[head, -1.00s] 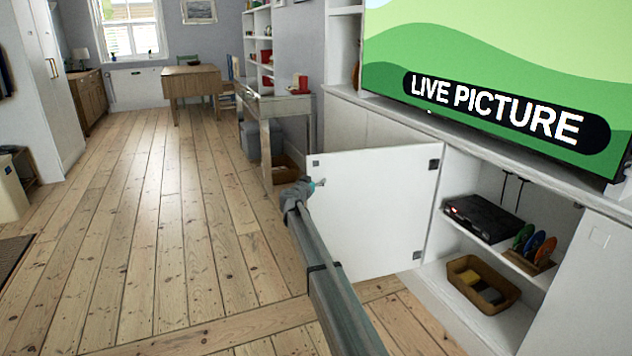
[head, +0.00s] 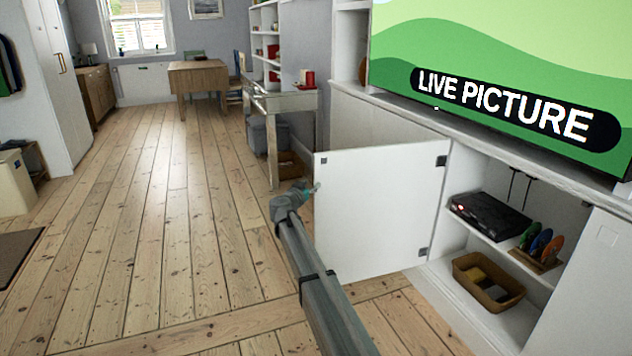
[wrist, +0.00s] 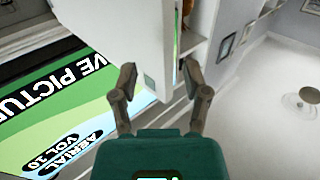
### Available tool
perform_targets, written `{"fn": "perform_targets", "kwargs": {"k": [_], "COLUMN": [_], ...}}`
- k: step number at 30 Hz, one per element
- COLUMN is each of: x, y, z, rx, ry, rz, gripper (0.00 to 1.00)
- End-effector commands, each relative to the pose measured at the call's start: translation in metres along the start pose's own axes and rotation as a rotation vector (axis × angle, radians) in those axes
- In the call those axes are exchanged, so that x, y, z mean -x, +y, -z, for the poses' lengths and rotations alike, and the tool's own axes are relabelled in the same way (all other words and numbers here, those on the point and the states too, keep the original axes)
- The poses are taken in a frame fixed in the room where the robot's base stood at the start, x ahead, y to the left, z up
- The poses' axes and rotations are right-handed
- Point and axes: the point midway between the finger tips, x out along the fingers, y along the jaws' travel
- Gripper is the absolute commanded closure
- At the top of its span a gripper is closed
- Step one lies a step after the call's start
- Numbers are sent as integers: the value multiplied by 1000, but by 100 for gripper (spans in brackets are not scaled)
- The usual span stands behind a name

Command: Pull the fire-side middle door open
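The white cabinet door (head: 375,210) below the television stands wide open, swung out to the left on hinges at its right edge. The cabinet interior (head: 462,245) behind it is exposed.
Inside the cabinet are a black box (head: 488,215), coloured discs in a rack (head: 536,258) and a brown basket (head: 490,285). The television (head: 510,60) stands above. A desk (head: 280,102) is beyond the door. The floorboards (head: 160,220) to the left are clear.

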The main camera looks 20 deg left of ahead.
Motion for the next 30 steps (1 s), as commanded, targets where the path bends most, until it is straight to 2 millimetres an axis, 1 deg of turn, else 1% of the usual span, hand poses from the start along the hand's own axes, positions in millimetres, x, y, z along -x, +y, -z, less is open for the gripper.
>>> {"fn": "perform_targets", "kwargs": {"k": [1,3,9,23,26,30], "x": [9,16,28,29,28,25], "y": [2,1,0,1,6,18], "z": [0,0,0,0,2,9], "rx": [0,0,1,-1,-6,-18], "ry": [0,0,0,3,13,46], "rz": [0,0,-1,2,19,76], "gripper": [40,40,40,40,40,40]}}
